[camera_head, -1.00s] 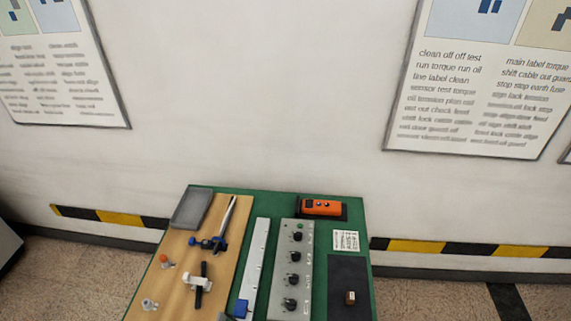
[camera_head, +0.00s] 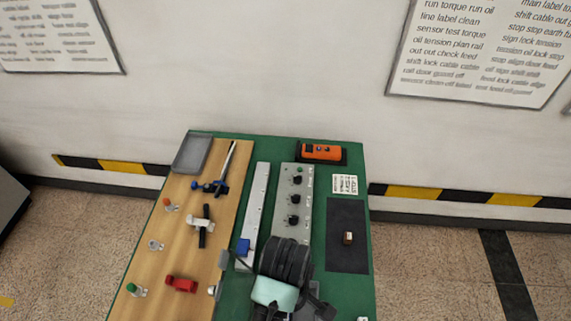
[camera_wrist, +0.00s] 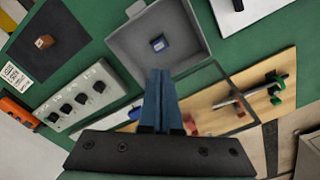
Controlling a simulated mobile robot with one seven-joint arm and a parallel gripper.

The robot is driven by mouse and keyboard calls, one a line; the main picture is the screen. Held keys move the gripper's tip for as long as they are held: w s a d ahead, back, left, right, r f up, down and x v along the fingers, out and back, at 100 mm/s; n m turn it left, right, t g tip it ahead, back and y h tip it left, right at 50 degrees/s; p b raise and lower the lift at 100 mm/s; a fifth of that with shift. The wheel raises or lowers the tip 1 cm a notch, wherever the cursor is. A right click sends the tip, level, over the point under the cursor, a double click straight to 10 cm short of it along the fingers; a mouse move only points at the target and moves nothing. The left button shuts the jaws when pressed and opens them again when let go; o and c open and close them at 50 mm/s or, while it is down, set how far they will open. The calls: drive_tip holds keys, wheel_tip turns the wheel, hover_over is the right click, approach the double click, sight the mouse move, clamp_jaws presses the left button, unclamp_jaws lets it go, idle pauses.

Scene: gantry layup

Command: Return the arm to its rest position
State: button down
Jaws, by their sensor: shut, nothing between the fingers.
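My gripper (camera_wrist: 160,78) shows in the wrist view with its two blue-grey fingers together and nothing between them. In the head view my arm comes in at the bottom middle, over the near part of the green table (camera_head: 345,285). The fingers cannot be made out there.
The wooden board (camera_head: 185,245) on the left bears clamps and a red part (camera_head: 181,284). A knob panel (camera_head: 294,225) stands mid-table, near my arm. A dark pad (camera_head: 347,262) with a brown block (camera_head: 348,238) and an orange device (camera_head: 320,152) are to the right.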

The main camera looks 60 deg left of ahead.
drive_tip(key=w+a+r+m+t+y+b, duration=0.25)
drive_tip(key=w+r+m+t, duration=0.3)
drive_tip(key=w+r, duration=0.85)
drive_tip(key=w+d+r+m+t+y, duration=0.1)
drive_tip(key=w+d+r+m+t, duration=0.1)
drive_tip(key=w+r+t, duration=0.45)
drive_tip(key=w+d+r+m+t+y, duration=0.1)
drive_tip(key=w+d+r+m, duration=0.25)
drive_tip(key=r, duration=0.55)
drive_tip(key=d+r+m+t+h+b, duration=0.1)
drive_tip(key=d+r+m+t, duration=0.2)
drive_tip(key=r, duration=0.6)
drive_tip(key=d+r+m+t, duration=0.1)
drive_tip(key=d+r+t, duration=0.3)
drive_tip(key=r, duration=0.4)
drive_tip(key=s+d+r+m+t+h, duration=0.1)
drive_tip(key=s+d+r+m+t, duration=0.1)
drive_tip(key=r, duration=0.6)
drive_tip(key=s+d+r+m+t+h+b, duration=0.1)
drive_tip(key=s+d+r+m+t+h, duration=0.1)
drive_tip(key=s+d+r+t, duration=0.3)
wheel_tip(320, 180, up, 3)
drive_tip(key=shift+s+d+r+m, duration=0.1)
drive_tip(key=shift+s+d+m, duration=0.4)
drive_tip(key=shift+s+m, duration=0.5)
drive_tip(key=shift+s+a+h, duration=0.1)
drive_tip(key=shift+s+h, duration=0.05)
drive_tip(key=shift+h, duration=0.1)
